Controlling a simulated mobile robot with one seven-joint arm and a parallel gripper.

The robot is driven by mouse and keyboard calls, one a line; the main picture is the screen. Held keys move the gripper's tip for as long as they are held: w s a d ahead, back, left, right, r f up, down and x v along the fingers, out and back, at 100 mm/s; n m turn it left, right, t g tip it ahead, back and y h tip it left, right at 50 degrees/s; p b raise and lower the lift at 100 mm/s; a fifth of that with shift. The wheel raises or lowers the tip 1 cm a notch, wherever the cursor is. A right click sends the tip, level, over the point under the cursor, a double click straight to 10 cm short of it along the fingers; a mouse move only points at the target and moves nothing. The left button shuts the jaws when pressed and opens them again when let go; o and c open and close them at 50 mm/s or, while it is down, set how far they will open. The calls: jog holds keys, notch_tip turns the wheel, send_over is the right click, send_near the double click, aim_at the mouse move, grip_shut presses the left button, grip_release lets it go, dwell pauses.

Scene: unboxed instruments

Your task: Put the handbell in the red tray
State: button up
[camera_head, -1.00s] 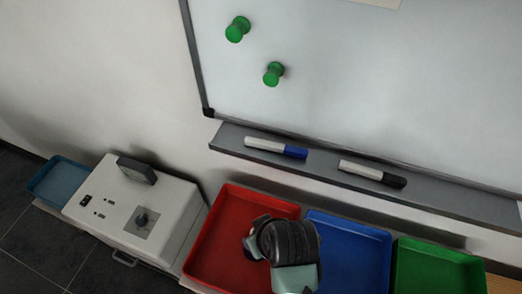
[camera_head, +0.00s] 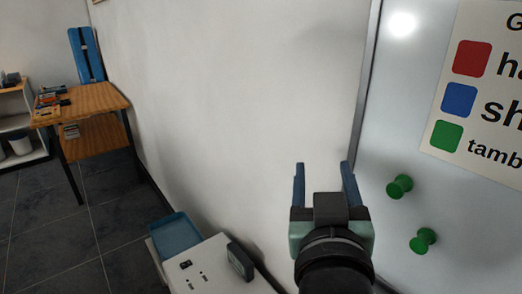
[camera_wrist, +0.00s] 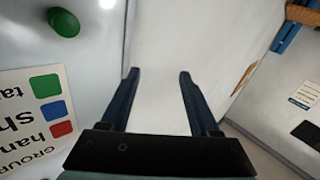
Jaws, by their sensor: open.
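My gripper (camera_head: 325,178) is raised in front of the white wall in the head view, its two blue fingers spread apart with nothing between them. In the wrist view my gripper (camera_wrist: 157,80) also shows open and empty, with wall behind it. The handbell is not seen in either current view. The red tray is outside both current views. A poster (camera_head: 482,85) on the whiteboard carries red, blue and green squares beside partly cut-off words; it also shows upside down in the wrist view (camera_wrist: 35,118).
A white box-like device (camera_head: 215,268) stands at the bottom, with a blue-grey tray (camera_head: 175,236) beside it. Green magnets (camera_head: 399,187) sit on the whiteboard (camera_head: 400,120). A wooden table (camera_head: 85,112) with small items stands at the far left. Dark floor lies between.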

jog(key=s+a+r+t+y, duration=0.1)
jog(key=s+a+r+t, duration=0.1)
jog(key=r, duration=0.6)
jog(key=s+a+r+t, duration=0.3)
jog(key=s+r+t, duration=0.1)
jog(key=r, duration=0.4)
jog(key=s+a+r+t+y, duration=0.1)
jog(key=s+a+r+t, duration=0.2)
jog(key=r, duration=0.5)
jog(key=shift+s+a+y, duration=0.25)
jog(key=shift+s+y, duration=0.05)
jog(key=shift+s, duration=0.55)
